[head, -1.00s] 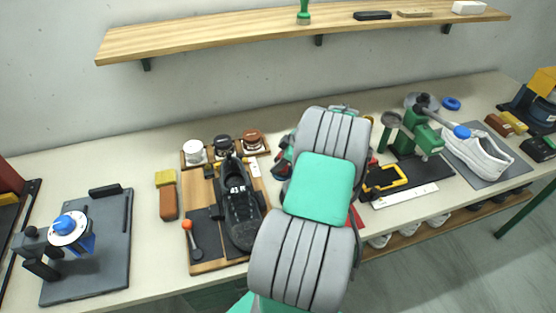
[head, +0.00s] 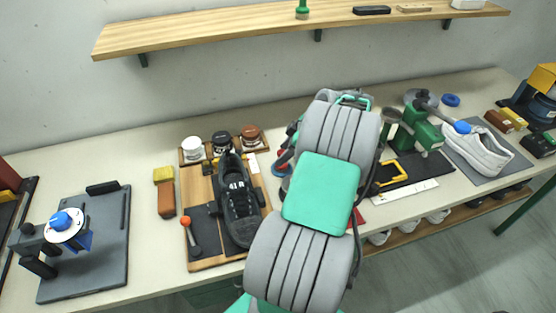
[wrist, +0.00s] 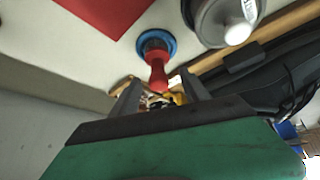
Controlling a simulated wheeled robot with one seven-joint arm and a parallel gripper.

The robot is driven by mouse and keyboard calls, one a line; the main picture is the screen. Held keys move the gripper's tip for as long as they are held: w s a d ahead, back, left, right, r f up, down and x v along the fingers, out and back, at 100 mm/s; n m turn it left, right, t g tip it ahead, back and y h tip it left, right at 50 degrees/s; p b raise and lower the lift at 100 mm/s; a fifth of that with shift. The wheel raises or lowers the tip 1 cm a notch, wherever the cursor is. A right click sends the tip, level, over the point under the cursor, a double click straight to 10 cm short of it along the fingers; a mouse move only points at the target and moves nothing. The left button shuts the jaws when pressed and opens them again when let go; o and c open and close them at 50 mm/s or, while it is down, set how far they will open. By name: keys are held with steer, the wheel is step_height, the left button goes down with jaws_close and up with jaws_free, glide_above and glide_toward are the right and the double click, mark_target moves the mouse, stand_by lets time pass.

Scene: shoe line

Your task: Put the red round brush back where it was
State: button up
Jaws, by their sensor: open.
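In the wrist view a red handle with a round blue base, which looks like the red round brush (wrist: 157,62), stands on the pale bench top. My gripper (wrist: 160,92) is open, with one dark finger on each side of the handle's near end. I cannot tell whether either finger touches it. In the head view my arm covers most of that spot and my gripper is hidden. A small blue and red piece (head: 282,167) shows at the arm's left edge, probably the same brush.
A red mat (wrist: 98,12) and a grey round container with a white knob (wrist: 222,20) lie close to the brush. The black shoe (head: 238,205) stands on a wooden board (head: 208,262) to the left. A white shoe (head: 478,152) is at the right. A shelf (head: 225,35) hangs above.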

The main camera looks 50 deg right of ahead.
steer(key=v, duration=0.7)
steer(key=w+a+r+m, duration=0.1)
steer(key=w+a+r, duration=0.1)
steer(key=a, duration=0.6)
steer(key=w+a+r+g, duration=0.1)
steer(key=w+a+r, duration=0.1)
steer(key=a, duration=0.5)
steer(key=w+a+r+m+h, duration=0.1)
steer(key=w+a, duration=0.3)
steer(key=a, duration=0.4)
steer(key=shift+a+r+m+g, duration=0.3)
steer(key=shift+r, duration=0.25)
steer(key=s+a+f+m+h, duration=0.1)
steer(key=s+a+m, duration=0.2)
steer(key=s+a, duration=0.7)
steer(key=a, duration=0.3)
steer(key=shift+s+a+f+h, duration=0.15)
steer(key=shift+a+f+h, duration=0.1)
steer(key=shift+a+h, duration=0.1)
steer(key=shift+c, duration=0.4)
